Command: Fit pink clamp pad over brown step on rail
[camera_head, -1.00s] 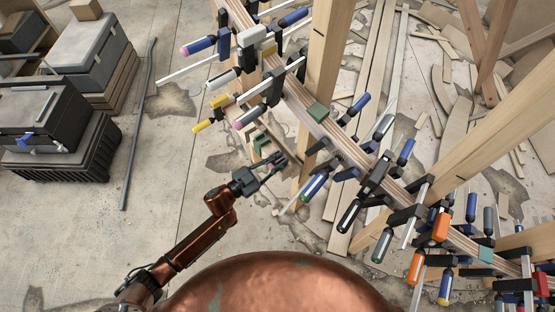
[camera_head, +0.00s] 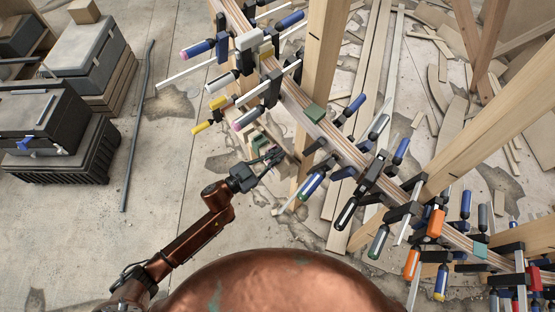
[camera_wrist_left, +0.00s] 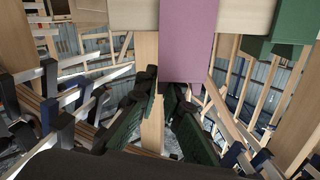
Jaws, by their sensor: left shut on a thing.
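In the head view my left gripper (camera_head: 270,160) is low beside the near side of the curved rail (camera_head: 345,147), close to a small light wooden piece with green pads (camera_head: 258,139). In the left wrist view the pink clamp pad (camera_wrist_left: 188,45) is upright at top centre, its lower end at the dark fingers (camera_wrist_left: 160,105). The gripper is shut on it. A green block (camera_head: 314,113) sits on the rail. I cannot single out the brown step. My right gripper is not in view.
Many clamps with coloured handles, such as an orange one (camera_head: 436,223), stick out along the rail. Wooden posts (camera_head: 325,50) stand by it. Dark cases (camera_head: 62,140) stand at the left. The floor between cases and rail is mostly clear, with a thin pipe (camera_head: 136,120).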

